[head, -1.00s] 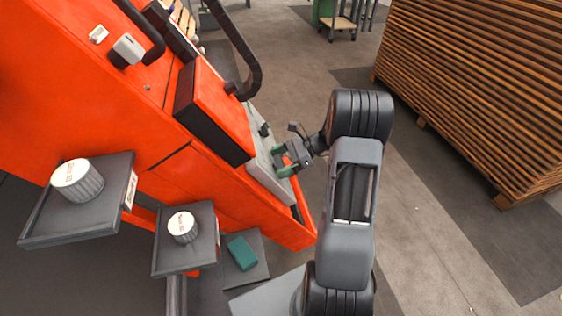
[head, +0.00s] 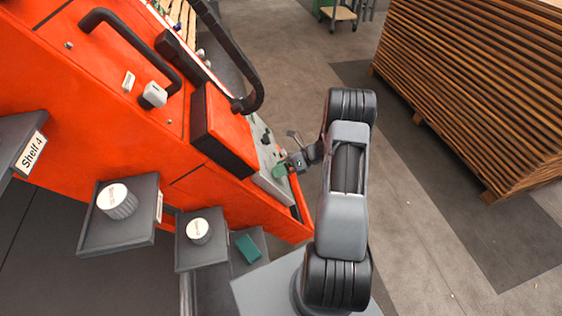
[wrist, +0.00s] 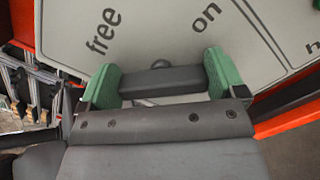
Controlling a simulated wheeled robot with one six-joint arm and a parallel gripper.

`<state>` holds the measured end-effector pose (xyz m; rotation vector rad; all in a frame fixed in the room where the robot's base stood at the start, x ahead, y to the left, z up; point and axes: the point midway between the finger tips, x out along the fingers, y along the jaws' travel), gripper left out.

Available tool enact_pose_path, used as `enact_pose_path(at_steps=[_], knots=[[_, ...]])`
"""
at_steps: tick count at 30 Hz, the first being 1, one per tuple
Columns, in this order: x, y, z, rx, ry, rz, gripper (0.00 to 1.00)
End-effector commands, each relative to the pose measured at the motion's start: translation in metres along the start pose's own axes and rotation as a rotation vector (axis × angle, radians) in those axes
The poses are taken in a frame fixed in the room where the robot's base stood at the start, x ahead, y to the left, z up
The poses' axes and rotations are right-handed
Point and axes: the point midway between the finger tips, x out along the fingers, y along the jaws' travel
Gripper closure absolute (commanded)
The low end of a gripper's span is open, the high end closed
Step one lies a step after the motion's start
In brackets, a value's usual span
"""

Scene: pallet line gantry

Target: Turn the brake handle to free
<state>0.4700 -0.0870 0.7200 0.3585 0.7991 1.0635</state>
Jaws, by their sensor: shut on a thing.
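The brake handle (wrist: 160,81) is a dark bar in the wrist view, lying between the two green fingertips of my gripper (wrist: 163,76). My gripper is shut on it. A small dark knob shows just above the bar. The light grey panel (wrist: 150,30) behind carries the words "free" at upper left and "on" at upper right. I cannot tell which word the handle points to. In the head view my gripper (head: 284,170) is at the grey panel (head: 268,181) on the orange machine, and the handle is hidden there.
The orange machine (head: 80,110) has a black curved handle (head: 240,70) above the panel. A wooden plank stack (head: 470,90) stands at right. Grey floor between is clear.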

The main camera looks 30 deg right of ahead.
Motion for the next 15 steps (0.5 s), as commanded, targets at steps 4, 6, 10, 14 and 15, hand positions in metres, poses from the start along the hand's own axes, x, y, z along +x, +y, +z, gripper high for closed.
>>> enact_pose_path(at_steps=[4, 6, 10, 14, 15], knots=[[-0.0022, 0.0021, 0.0019, 0.142, 0.002, -0.012, 0.34], [-0.0021, 0.0012, 0.0017, 0.207, 0.002, -0.019, 0.34], [-0.0018, -0.0001, 0.0011, 0.329, 0.002, -0.03, 0.34], [-0.0016, -0.0016, 0.0002, 0.443, 0.001, -0.042, 0.34], [-0.0016, -0.002, 0.0001, 0.476, 0.001, -0.045, 0.34]])
